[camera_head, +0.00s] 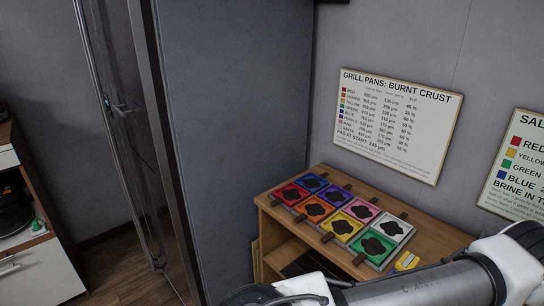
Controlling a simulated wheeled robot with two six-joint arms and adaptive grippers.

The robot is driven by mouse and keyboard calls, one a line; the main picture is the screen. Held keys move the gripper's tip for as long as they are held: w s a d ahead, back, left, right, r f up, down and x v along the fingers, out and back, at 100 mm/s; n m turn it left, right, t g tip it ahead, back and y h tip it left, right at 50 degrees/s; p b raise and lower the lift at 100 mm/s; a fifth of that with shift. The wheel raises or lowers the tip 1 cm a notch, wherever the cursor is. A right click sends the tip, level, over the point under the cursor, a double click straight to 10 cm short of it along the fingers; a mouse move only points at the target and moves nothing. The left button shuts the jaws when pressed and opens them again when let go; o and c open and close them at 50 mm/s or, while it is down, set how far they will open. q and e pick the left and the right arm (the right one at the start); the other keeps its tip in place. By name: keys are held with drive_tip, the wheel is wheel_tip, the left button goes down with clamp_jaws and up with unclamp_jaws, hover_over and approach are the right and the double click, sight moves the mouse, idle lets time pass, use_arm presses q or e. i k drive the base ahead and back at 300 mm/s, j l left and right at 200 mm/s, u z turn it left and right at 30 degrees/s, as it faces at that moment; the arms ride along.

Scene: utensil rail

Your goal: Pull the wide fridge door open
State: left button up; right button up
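The fridge (235,130) is a tall dark grey block in the middle of the head view. Its front faces left and is seen at a steep slant, with a metal-edged door (150,120) along that side. A long thin upright bar or edge (98,90) runs down left of the door. I cannot tell from this angle whether the door is fully shut or ajar. A small teal and dark detail (121,108) shows on or behind this strip, too small to identify. Neither of my grippers is in view; only grey and white links of my arm cross the bottom right.
A wooden shelf unit (440,238) with several coloured square pans stands right of the fridge. A wall chart (395,122) hangs above it, and another chart (515,165) is at the right edge. A cabinet (40,275) stands far left. Bare wooden floor (120,270) shows between cabinet and fridge.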

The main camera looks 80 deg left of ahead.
sight(127, 33)
drive_tip(key=u, duration=3.6)
